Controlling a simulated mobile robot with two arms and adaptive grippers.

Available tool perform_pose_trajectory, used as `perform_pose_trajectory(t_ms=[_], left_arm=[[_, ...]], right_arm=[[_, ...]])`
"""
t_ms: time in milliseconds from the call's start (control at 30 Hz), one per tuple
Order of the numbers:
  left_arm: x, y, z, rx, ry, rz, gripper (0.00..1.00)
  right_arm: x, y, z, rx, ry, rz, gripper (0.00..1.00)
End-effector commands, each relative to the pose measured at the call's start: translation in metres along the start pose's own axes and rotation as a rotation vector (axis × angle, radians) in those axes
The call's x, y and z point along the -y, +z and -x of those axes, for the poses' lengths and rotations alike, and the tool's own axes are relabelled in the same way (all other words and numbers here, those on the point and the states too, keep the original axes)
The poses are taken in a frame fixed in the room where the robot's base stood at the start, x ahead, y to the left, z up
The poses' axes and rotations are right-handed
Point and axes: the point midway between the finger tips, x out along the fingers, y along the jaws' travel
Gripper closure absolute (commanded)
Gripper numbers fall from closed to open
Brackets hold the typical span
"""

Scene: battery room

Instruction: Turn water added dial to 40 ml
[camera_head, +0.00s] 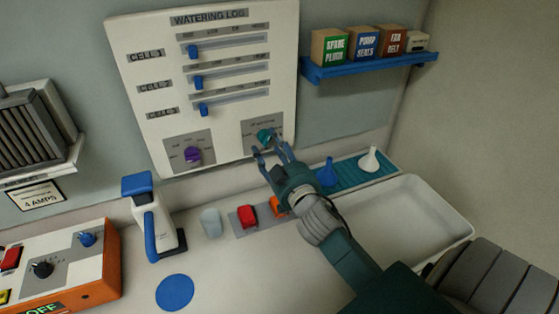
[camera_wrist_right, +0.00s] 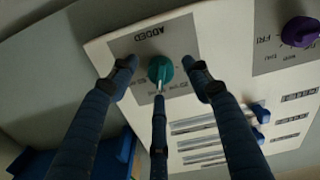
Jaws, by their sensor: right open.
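The teal water added dial (camera_head: 265,136) sits at the lower right of the white watering log board (camera_head: 225,110). In the right wrist view the dial (camera_wrist_right: 160,70) is on a grey plate marked "ADDED", with a pale pointer toward the lower edge of the picture. My right gripper (camera_head: 272,152) is open, its blue fingers spread around the dial's front. In the right wrist view two fingers flank the dial and one is below it; whether any touches cannot be told. The dial's scale is too small to read surely. My left gripper is not in view.
A purple dial (camera_head: 193,155) and blue sliders (camera_head: 198,82) share the board. A blue shelf (camera_head: 370,66) with small boxes is at upper right.

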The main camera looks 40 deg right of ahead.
Motion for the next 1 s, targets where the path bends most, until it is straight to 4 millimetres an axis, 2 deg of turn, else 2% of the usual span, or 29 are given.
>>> perform_pose_trajectory(t_ms=[200,433,600,1000], left_arm=[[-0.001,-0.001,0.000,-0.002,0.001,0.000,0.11],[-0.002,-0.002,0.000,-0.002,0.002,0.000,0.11],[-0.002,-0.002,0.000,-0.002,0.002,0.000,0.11],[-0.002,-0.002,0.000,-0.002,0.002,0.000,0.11]], right_arm=[[0.000,0.002,0.050,0.005,0.001,-0.002,0.51],[0.000,0.002,0.087,0.005,0.001,-0.001,0.51],[0.000,0.002,0.098,0.004,0.001,0.000,0.51],[0.000,0.001,0.098,0.003,0.001,0.001,0.51]])
